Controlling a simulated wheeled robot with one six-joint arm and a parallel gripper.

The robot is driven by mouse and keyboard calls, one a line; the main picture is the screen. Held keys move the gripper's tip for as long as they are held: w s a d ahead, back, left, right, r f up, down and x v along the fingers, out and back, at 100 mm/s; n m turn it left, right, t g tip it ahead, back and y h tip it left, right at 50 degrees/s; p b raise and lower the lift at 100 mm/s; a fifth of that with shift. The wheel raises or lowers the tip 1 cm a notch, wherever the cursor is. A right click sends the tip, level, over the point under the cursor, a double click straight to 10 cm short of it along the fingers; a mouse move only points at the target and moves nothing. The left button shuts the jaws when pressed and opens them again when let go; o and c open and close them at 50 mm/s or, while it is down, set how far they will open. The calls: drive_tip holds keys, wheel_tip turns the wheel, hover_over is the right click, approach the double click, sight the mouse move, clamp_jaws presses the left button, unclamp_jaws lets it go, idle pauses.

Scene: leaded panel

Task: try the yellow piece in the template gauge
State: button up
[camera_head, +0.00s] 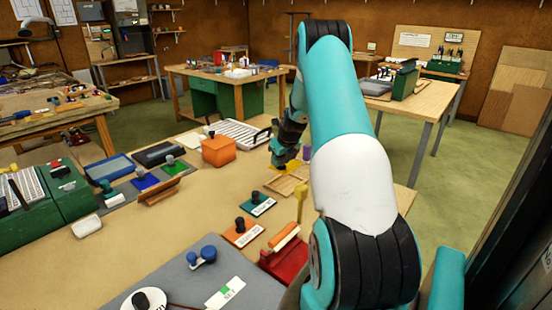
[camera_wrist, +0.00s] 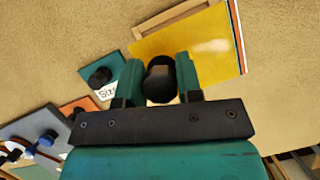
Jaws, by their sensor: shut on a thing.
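The yellow piece (camera_wrist: 205,45) is a flat glossy sheet with a dark round knob (camera_wrist: 159,80). My gripper (camera_wrist: 160,82) is shut on this knob, with one teal finger on each side. In the head view the yellow piece (camera_head: 294,168) shows in part below my gripper (camera_head: 284,160). A light wooden frame (camera_head: 284,187), perhaps the template gauge, lies on the table just in front of it. In the wrist view a wooden edge (camera_wrist: 165,17) shows past the piece, which overlaps it. I cannot tell whether the piece touches the frame or hangs above it.
A teal plate (camera_head: 263,208) and an orange plate (camera_head: 243,236), each with a dark knob, lie nearer on the table. An orange box (camera_head: 217,151) and a white rack (camera_head: 240,134) stand to the left. A red block (camera_head: 285,259) is in front. Bare tabletop (camera_head: 180,225) lies to the left.

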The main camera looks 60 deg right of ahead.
sight(282, 170)
drive_tip(key=shift+w, duration=0.1)
drive_tip(key=shift+d+f+b, duration=0.1)
drive_tip(key=shift+f+b, duration=1.55)
drive_tip(key=shift+f, duration=1.25)
drive_tip(key=shift+f, duration=0.7)
drive_tip(key=shift+r, duration=0.15)
drive_tip(key=shift+r+p, duration=0.3)
drive_tip(key=shift+r, duration=0.05)
drive_tip(key=shift+f, duration=0.45)
idle(1.8)
drive_tip(key=shift+r, duration=0.2)
drive_tip(key=shift+r, duration=0.25)
